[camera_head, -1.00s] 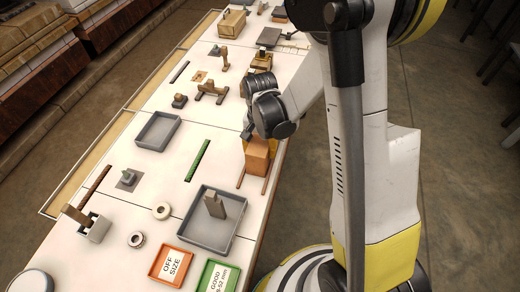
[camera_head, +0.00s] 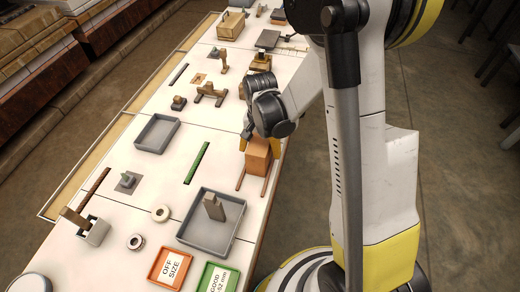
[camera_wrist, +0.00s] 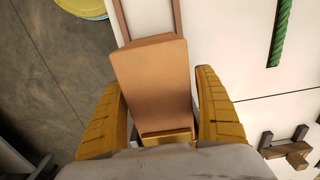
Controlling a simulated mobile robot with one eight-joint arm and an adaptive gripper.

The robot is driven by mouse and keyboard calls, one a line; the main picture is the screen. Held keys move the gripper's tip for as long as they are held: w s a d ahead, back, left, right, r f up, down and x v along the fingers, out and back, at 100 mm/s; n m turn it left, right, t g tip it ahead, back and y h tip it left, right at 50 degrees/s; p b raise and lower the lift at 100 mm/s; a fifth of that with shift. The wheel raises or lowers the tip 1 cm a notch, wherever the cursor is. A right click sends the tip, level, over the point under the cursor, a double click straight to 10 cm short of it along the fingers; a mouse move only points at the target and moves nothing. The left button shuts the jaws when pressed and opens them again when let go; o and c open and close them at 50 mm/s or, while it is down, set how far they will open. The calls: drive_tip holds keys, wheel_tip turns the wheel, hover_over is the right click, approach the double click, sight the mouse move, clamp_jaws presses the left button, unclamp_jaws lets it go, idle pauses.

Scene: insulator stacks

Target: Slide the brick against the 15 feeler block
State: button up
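An orange-brown brick (camera_head: 257,157) stands upright at the right edge of the table, by two thin brown rails (camera_head: 266,186). In the wrist view the brick (camera_wrist: 155,80) lies between the two yellow fingers of my gripper (camera_wrist: 158,84). The fingers are apart, with narrow gaps seen beside the brick, so no firm hold shows. A brass-coloured piece (camera_wrist: 165,137) shows at the brick's near end, partly hidden by my gripper. I cannot read a number 15 on anything, so I cannot tell which thing is the feeler block.
A grey tray (camera_head: 190,233) holds an upright grey piece nearer on the table. A green bar (camera_head: 196,163) lies left of the brick. An off-size tray (camera_head: 151,275) and a good tray (camera_head: 204,282) stand at the front. Another grey tray (camera_head: 139,139) is farther left.

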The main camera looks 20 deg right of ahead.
drive_tip(key=shift+r, duration=0.1)
wheel_tip(320, 180, up, 12)
drive_tip(key=shift+r, duration=0.1)
drive_tip(key=s+r+n+t, duration=0.7)
drive_tip(key=s+r, duration=0.3)
drive_tip(key=s, duration=0.3)
drive_tip(key=shift+s+a, duration=0.15)
drive_tip(key=shift+a, duration=0.05)
